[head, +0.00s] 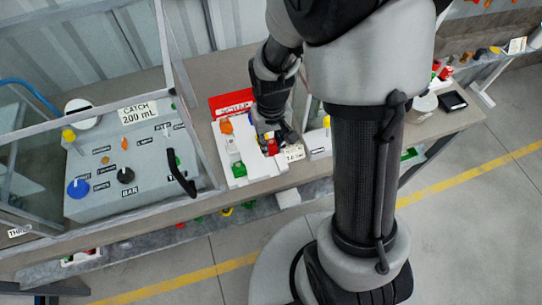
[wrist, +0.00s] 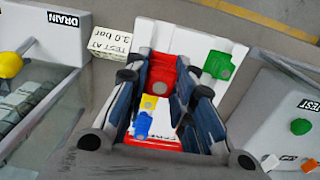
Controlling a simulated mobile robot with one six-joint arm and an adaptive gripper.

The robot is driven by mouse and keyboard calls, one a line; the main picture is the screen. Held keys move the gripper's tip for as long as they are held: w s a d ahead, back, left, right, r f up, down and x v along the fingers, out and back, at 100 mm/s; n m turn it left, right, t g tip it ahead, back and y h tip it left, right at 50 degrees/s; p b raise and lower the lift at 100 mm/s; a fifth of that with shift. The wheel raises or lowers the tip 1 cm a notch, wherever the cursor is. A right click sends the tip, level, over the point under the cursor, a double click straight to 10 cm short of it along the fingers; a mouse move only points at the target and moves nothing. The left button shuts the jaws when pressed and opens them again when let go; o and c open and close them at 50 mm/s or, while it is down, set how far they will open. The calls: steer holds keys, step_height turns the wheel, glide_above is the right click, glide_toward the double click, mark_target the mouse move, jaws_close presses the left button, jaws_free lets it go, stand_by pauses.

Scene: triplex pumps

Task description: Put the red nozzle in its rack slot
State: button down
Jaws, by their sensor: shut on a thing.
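The red nozzle (wrist: 163,72) is between the two fingers of my gripper (wrist: 170,88) in the wrist view. My gripper is shut on it, over the white rack (wrist: 203,40). Blue (wrist: 142,124) and yellow (wrist: 149,103) pieces show between the fingers, and a green piece (wrist: 218,65) stands to the right. In the head view my gripper (head: 277,136) is over the right part of the rack (head: 258,172), with a bit of the red nozzle (head: 272,147) showing below it. The nozzle's lower end is hidden, so I cannot tell whether it is seated in a slot.
An orange piece (head: 226,127) and a green piece (head: 238,169) stand in the rack's left part. A red label plate (head: 232,104) is behind it. A grey control box (head: 135,160) with knobs stands left. A "TEST AT 2.0 bar" card (wrist: 110,42) is beside the rack.

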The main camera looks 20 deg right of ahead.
mark_target(271, 156)
steer(key=shift+f+b, duration=0.85)
steer(key=shift+f, duration=2.45)
steer(key=shift+f+b, duration=0.4)
steer(key=shift+f, duration=0.05)
steer(key=c, duration=1.4)
jaws_free()
steer(key=shift+o, duration=0.2)
